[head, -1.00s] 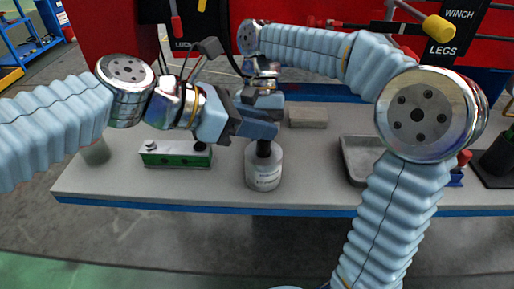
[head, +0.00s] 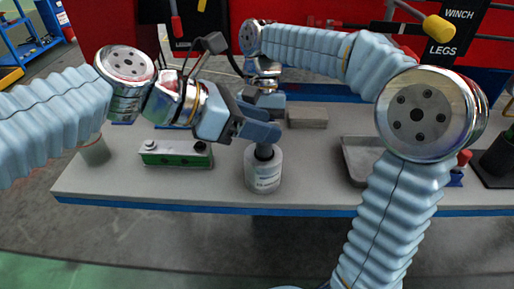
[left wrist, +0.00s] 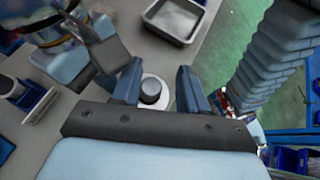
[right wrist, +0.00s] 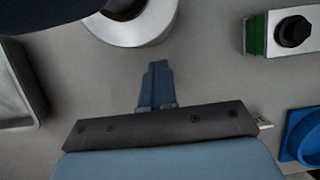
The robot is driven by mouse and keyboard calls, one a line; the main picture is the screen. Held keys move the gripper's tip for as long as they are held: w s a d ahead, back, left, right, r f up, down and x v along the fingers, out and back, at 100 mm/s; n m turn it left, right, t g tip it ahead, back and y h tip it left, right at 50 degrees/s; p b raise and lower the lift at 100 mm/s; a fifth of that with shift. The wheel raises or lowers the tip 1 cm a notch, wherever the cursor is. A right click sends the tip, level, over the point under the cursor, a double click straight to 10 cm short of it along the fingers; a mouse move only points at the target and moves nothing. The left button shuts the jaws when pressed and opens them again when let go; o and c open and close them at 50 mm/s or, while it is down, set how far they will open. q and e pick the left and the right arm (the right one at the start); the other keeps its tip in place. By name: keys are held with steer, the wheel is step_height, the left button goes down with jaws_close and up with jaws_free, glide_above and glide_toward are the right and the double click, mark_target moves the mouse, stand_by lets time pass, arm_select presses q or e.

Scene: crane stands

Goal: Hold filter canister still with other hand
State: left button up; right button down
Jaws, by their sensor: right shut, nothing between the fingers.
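The filter canister (head: 264,180), a pale cylinder with a label and a dark cap, stands upright on the grey bench. My left gripper (head: 268,122) is just above it. In the left wrist view its fingers (left wrist: 158,88) are spread, with the dark cap (left wrist: 151,91) visible beyond and between them; I cannot tell whether they touch it. My right gripper (right wrist: 158,66) is shut and empty, low over the bench, with its tips pointing at the canister (right wrist: 160,28) but apart from it. In the head view the right fingertips are hidden behind the left gripper.
A green block with a dark knob (head: 176,154) lies left of the canister. A grey tray (head: 358,160) sits to its right and a flat grey block (head: 307,116) behind. A pale cup (head: 95,151) stands at the left end. The bench in front of the canister is clear.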

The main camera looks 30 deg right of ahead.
arm_select(q)
steer(key=shift+h, duration=0.5)
steer(key=r, duration=0.4)
steer(key=shift+w+d+r, duration=0.15)
steer(key=shift+w, duration=0.2)
arm_select(e)
steer(key=shift+a+f, duration=0.25)
steer(key=shift+f, duration=0.15)
arm_select(q)
steer(key=shift+v, duration=1.05)
steer(key=shift+c, duration=0.3)
steer(key=shift+o, duration=0.3)
steer(key=shift+w+v, duration=0.25)
steer(key=shift+v, duration=1.1)
arm_select(e)
steer(key=shift+r, duration=0.15)
arm_select(q)
steer(key=v, duration=1.2)
steer(key=shift+s, duration=0.2)
arm_select(e)
steer(key=c, duration=1.4)
jaws_free()
